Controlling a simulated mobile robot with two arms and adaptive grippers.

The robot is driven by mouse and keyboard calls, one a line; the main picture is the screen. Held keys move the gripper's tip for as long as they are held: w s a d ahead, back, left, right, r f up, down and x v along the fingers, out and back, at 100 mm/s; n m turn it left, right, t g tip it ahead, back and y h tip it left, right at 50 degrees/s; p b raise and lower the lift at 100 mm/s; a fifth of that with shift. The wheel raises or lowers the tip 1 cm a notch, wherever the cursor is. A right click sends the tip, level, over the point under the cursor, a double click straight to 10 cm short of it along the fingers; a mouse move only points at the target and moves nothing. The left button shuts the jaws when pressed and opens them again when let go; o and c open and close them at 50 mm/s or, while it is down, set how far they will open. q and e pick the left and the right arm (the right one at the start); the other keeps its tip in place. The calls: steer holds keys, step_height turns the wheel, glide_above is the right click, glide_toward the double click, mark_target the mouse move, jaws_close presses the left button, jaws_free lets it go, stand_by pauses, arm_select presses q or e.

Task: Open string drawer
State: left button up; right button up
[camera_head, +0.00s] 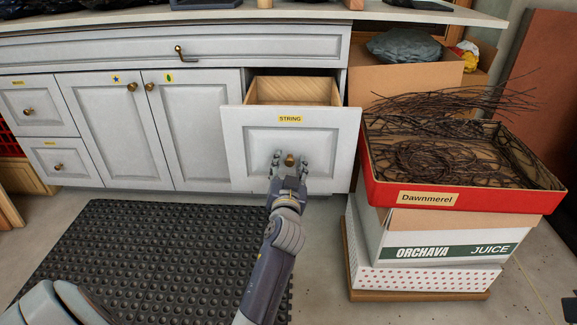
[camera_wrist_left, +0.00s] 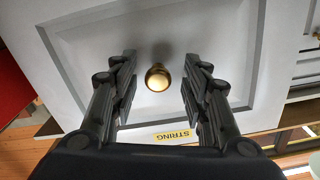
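The string drawer (camera_head: 250,150) has a pale grey front with a yellow STRING label (camera_head: 290,119). It stands out from the cabinet, and its wooden inside shows from above. Its round brass knob (camera_head: 290,160) is in the middle of the front. My left gripper (camera_head: 289,161) is in front of the drawer with its fingers spread either side of the knob. In the left wrist view the knob (camera_wrist_left: 158,77) sits between the open fingers (camera_wrist_left: 158,85), with a gap on both sides. The label (camera_wrist_left: 172,135) is upside down there. My right gripper is not in view.
Stacked boxes stand close to the right of the drawer, topped by a red-edged tray (camera_head: 450,197) of dark twigs. A white juice box (camera_head: 375,240) is below it. A black rubber mat (camera_head: 140,250) covers the floor. Closed cabinet doors (camera_head: 195,130) are on the left.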

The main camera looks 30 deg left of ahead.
mark_target(290, 124)
arm_select(q)
step_height(290, 124, up, 10)
stand_by(0.6)
steer(key=shift+d, duration=0.1)
